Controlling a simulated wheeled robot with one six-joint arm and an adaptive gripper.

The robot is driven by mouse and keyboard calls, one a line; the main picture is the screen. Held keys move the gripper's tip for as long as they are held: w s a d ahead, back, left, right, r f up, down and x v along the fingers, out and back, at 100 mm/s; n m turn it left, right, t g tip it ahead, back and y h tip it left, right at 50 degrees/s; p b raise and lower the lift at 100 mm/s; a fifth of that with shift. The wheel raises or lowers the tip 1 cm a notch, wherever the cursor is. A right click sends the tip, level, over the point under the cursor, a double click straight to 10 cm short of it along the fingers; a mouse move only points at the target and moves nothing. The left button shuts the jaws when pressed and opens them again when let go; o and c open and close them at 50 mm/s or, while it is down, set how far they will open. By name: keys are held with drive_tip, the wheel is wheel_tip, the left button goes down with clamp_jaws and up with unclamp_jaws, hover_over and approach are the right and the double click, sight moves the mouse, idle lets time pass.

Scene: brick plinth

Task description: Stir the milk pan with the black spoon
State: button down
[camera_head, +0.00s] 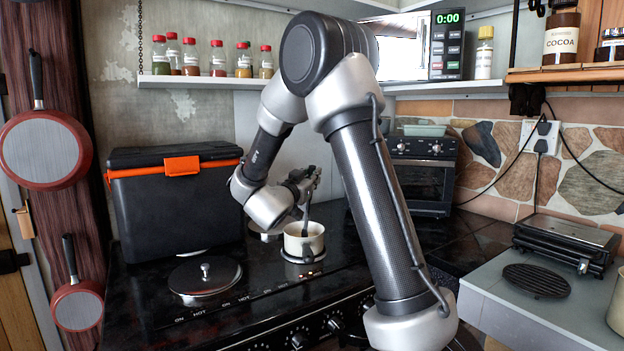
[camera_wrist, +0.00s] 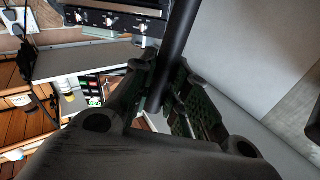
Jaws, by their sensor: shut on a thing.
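The milk pan (camera_head: 304,244) is a small cream-coloured pan standing on the black stove top. My gripper (camera_head: 303,183) is above the pan. It is shut on the black spoon (camera_head: 306,222), whose dark handle runs down from the fingers to the pan. The spoon's lower end is hidden, so I cannot tell how deep it reaches. In the wrist view the spoon's dark handle (camera_wrist: 181,45) passes between the fingers of my gripper (camera_wrist: 165,95). The pan does not show in the wrist view.
A black cool box with an orange latch (camera_head: 176,200) stands left of the pan. A lidded burner (camera_head: 205,277) lies in front of it. A toaster oven (camera_head: 424,178) stands behind. A grey side counter (camera_head: 530,308) with a grill (camera_head: 566,242) is at right.

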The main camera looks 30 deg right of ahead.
drive_tip(key=shift+r, duration=0.1)
drive_tip(key=shift+r, duration=3.55)
drive_tip(key=shift+r, duration=2.5)
